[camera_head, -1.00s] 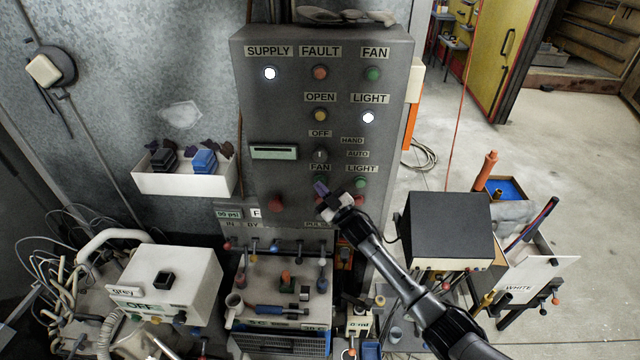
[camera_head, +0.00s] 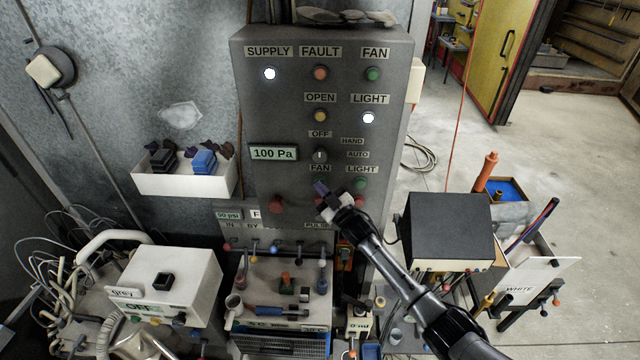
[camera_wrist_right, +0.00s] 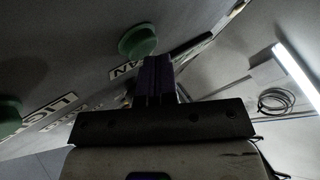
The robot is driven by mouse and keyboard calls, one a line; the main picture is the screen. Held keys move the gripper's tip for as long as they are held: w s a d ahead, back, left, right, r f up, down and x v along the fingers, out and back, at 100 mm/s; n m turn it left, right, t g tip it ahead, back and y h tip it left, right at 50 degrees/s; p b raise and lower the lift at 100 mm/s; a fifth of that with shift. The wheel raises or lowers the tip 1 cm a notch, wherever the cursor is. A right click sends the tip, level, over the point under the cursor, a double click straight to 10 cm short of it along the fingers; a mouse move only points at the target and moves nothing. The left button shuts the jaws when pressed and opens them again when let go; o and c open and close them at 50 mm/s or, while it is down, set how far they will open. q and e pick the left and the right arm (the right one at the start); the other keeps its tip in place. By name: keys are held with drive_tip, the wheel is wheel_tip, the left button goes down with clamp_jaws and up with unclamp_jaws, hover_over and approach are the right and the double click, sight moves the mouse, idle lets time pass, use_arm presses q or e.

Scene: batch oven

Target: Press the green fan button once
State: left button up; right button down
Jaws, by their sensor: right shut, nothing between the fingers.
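The green fan button (camera_wrist_right: 138,40) shows in the right wrist view as a round green cap beside its FAN label (camera_wrist_right: 126,70). In the head view, my right gripper covers the place below the lower FAN label (camera_head: 320,169), so the button is hidden there. My right gripper (camera_head: 321,189) is shut and empty, its purple fingertips at the grey control panel (camera_head: 290,110). In the wrist view the fingertips (camera_wrist_right: 156,66) are right beside the button's edge; I cannot tell whether they touch it. My left gripper is not in view.
A selector knob (camera_head: 320,156) is just above. The display (camera_head: 274,153) reads 100 Pa. A black-topped box (camera_head: 447,225) stands close to my right arm.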

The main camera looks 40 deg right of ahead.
drive_tip(key=shift+s+a+p, duration=0.45)
drive_tip(key=shift+s+p, duration=0.05)
drive_tip(key=shift+s, duration=0.05)
drive_tip(key=shift+s+a+p, duration=1.6)
drive_tip(key=shift+s+a, duration=0.1)
drive_tip(key=shift+s, duration=0.15)
